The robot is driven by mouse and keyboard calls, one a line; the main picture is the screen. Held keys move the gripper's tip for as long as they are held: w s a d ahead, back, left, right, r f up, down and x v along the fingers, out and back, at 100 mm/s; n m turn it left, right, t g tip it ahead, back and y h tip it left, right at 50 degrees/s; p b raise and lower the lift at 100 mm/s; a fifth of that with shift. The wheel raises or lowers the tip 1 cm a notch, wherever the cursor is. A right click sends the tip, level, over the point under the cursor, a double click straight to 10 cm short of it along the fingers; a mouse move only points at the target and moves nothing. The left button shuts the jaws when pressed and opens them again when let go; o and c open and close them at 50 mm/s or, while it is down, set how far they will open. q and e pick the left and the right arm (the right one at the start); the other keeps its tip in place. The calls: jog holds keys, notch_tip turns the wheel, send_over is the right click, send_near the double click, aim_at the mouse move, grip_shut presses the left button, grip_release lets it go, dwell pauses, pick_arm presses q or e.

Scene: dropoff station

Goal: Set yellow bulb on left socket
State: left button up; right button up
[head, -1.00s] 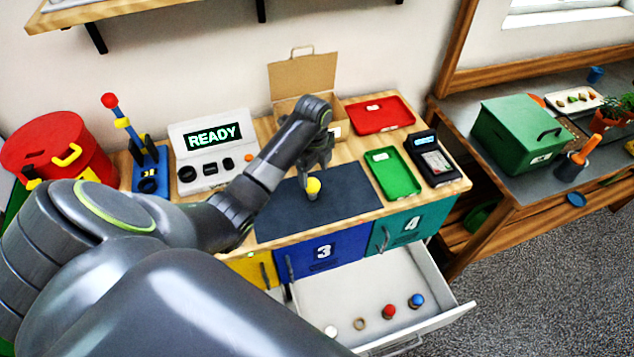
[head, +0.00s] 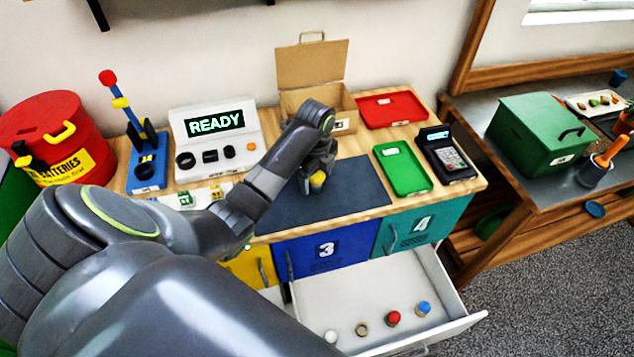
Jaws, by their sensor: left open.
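The yellow bulb (head: 318,180) is on the dark mat (head: 350,195), partly hidden by my left gripper (head: 315,183). This gripper is open, low over the mat and close around the bulb; whether its fingers touch the bulb I cannot tell. The white tester (head: 243,133) with the READY screen stands to the left at the back. Its left socket (head: 185,161) is a dark round opening and looks empty. Two more dark sockets sit to its right. My right gripper is not in view.
An open cardboard box (head: 312,70), a red tray (head: 390,109) and a green tray (head: 402,168) lie behind and right of the mat. A card reader (head: 446,155) stands at the right. A blue stand (head: 147,165) is at the left. A drawer (head: 385,290) with small bulbs is open below.

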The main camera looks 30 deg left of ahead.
pick_arm(q)
jog(key=shift+s+r, duration=0.1)
jog(key=c, duration=0.9)
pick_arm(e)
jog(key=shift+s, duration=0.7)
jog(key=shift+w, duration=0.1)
